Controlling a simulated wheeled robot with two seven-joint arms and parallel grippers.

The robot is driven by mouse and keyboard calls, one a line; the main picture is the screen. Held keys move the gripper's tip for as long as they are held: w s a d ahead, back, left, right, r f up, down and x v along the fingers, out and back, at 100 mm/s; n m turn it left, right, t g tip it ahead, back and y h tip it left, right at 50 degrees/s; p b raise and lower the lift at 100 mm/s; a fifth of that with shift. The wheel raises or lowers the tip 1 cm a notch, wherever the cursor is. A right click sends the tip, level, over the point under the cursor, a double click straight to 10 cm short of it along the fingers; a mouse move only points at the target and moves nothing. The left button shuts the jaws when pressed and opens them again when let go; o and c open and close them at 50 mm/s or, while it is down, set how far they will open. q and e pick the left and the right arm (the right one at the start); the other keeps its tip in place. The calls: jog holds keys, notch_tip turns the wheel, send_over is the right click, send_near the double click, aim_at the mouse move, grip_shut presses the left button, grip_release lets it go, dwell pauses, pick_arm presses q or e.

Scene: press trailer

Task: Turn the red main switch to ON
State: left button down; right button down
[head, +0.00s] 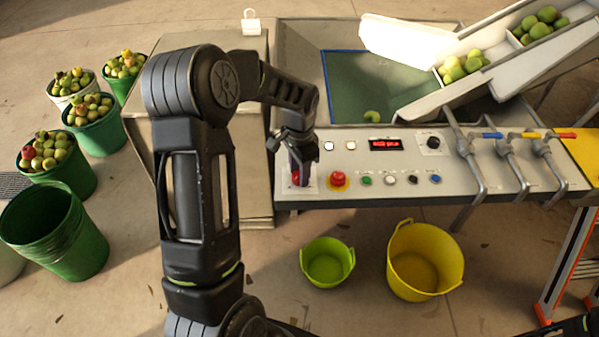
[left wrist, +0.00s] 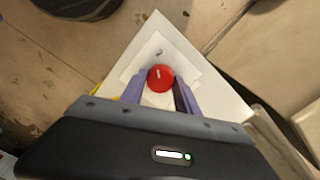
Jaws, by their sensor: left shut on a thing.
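The red main switch (head: 295,179) is a round knob on a white plate at the left end of the control panel (head: 400,190). It also shows in the left wrist view (left wrist: 161,77), with a white pointer line and a small dark mark above it on the plate (left wrist: 196,73). My left gripper (head: 297,172) comes down over the knob from above. In the left wrist view its two purple fingers (left wrist: 159,92) are on either side of the knob, shut on it. The fingers partly hide the knob in the head view. My right gripper is not in view.
A red emergency button (head: 338,179) on a yellow base sits just right of the switch, with several small buttons beyond. A lit red display (head: 385,144) is above them. Metal levers (head: 470,155) stand further right. Green (head: 327,263) and yellow tubs (head: 425,262) stand on the floor in front.

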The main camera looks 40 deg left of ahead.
pick_arm(q)
jog(key=shift+m, duration=0.5)
jog(key=c, duration=0.9)
grip_release()
notch_tip(320, 180, up, 8)
jog(key=shift+f+b, duration=0.1)
jog(key=shift+b, duration=0.35)
